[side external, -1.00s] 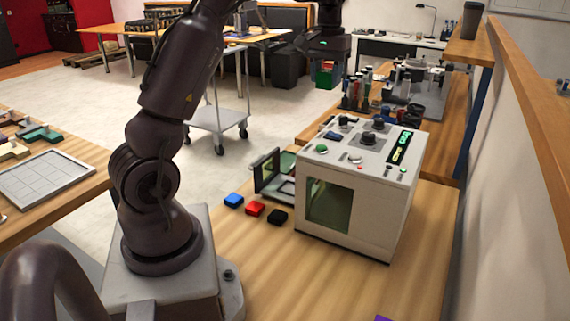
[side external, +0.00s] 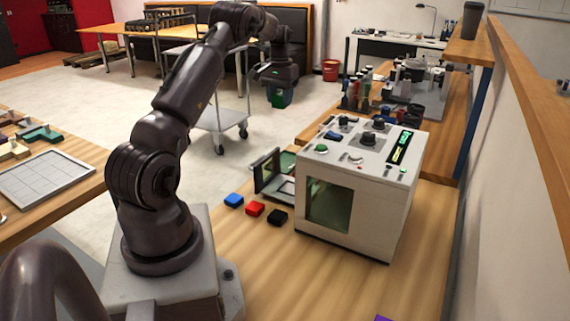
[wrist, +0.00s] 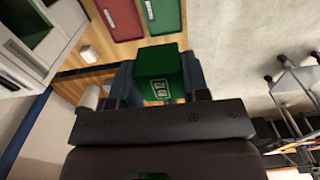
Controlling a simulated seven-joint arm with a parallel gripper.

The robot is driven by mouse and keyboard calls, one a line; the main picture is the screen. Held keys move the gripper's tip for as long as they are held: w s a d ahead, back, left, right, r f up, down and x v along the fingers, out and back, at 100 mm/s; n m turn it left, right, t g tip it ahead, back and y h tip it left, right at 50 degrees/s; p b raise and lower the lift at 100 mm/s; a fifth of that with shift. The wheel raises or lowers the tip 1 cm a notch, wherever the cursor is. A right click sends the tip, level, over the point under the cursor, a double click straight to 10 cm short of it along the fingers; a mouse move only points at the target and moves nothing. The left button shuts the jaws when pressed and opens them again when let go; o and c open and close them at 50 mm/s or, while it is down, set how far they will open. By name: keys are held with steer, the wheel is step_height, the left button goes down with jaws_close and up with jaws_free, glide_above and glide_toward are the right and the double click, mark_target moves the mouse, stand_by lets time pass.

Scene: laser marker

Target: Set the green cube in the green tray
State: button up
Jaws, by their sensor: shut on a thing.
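The green cube (wrist: 160,72) is held between the two fingers of my gripper (side external: 279,92). It has a white printed mark on the face toward the wrist camera. In the side external view the cube (side external: 281,99) hangs in the air beyond the white machine, partly covered by the dark fingers. The green tray (wrist: 168,15) lies on the wooden table at the top of the wrist view, cut off by the frame edge. The cube is apart from it.
A red tray (wrist: 120,18) lies beside the green tray. The white laser machine (side external: 357,196) stands on the table with its door open. A grey trolley (side external: 219,118) stands on the floor.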

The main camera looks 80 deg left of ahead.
step_height(320, 180, down, 20)
steer(key=shift+f, duration=0.1)
stand_by(0.4)
steer(key=shift+f, duration=0.2)
steer(key=o, duration=1.1)
